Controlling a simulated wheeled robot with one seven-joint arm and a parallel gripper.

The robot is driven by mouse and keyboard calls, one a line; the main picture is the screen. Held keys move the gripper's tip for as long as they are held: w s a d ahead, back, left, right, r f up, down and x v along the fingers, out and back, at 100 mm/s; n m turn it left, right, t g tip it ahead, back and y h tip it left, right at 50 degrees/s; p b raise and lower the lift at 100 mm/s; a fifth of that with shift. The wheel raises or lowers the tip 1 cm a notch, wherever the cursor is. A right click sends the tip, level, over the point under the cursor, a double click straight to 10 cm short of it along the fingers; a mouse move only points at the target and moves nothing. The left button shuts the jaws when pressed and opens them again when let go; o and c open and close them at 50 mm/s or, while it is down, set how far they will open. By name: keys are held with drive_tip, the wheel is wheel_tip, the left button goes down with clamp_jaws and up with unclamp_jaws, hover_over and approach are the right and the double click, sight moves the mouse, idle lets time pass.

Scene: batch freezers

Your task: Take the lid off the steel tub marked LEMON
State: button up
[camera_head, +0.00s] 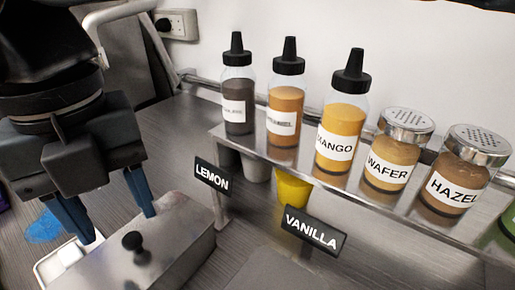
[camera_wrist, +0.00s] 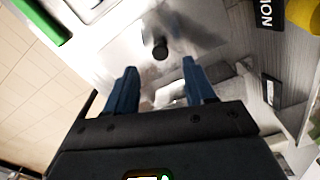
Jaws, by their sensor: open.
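A steel lid (camera_head: 165,248) with a small black knob (camera_head: 133,241) lies at the lower left of the head view, in front of the black LEMON sign (camera_head: 211,175). The tub's walls under the lid are mostly hidden. My gripper (camera_head: 119,226) is open and empty, its two blue fingers pointing down near the knob. In the wrist view the knob (camera_wrist: 160,48) shows just beyond the gap between the fingertips (camera_wrist: 159,67). I cannot tell whether the fingers are level with the knob; neither appears to touch it.
A raised steel shelf (camera_head: 395,207) holds several labelled bottles and shaker jars behind the tub. The VANILLA sign (camera_head: 313,232) hangs on its edge, with a yellow cup (camera_head: 292,188) beneath the shelf. A white container (camera_head: 62,265) lies left of the lid, with a blue cloth-like patch (camera_head: 45,226) nearby.

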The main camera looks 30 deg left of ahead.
sight(131, 238)
drive_tip(key=shift+w+a+f, duration=0.15)
drive_tip(key=shift+f, duration=2.1)
clamp_jaws()
